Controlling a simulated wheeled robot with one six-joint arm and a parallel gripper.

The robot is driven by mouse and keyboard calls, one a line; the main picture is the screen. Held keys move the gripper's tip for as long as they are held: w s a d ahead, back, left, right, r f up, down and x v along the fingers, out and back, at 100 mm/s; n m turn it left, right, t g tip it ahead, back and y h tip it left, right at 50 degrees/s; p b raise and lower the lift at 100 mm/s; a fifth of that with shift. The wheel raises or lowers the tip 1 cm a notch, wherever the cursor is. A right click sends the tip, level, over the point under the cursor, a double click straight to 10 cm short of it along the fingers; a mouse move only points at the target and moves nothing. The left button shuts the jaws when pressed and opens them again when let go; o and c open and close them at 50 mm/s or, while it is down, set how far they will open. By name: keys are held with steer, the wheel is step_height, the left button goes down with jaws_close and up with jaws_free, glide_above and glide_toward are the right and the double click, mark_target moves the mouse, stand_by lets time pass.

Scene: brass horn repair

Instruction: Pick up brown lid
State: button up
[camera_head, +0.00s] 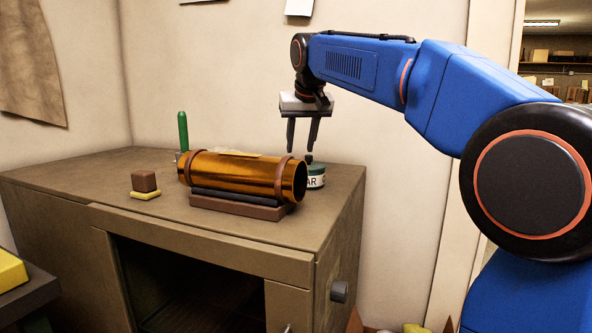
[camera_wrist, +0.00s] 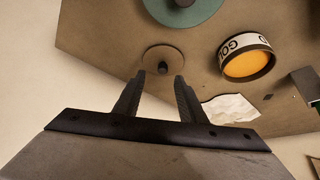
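The brown lid (camera_wrist: 150,60), a flat round disc with a small dark knob, lies on the bench top in the wrist view. My gripper (camera_wrist: 160,78) is open and empty, and the lid lies ahead of its fingertips with the knob showing between them.
The brass tube (camera_head: 235,172) rests on a brown cradle at the bench front. An open jar with orange contents (camera_wrist: 246,65), pale crumpled paper (camera_wrist: 230,109) and a teal round lid (camera_wrist: 205,12) are near the brown lid. A brown block (camera_head: 144,181) stands left.

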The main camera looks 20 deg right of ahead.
steer(key=shift+a+x, duration=0.1)
steer(key=shift+x, duration=1.25)
steer(key=shift+a+x, duration=0.15)
steer(key=shift+x, duration=1.2)
jaws_close()
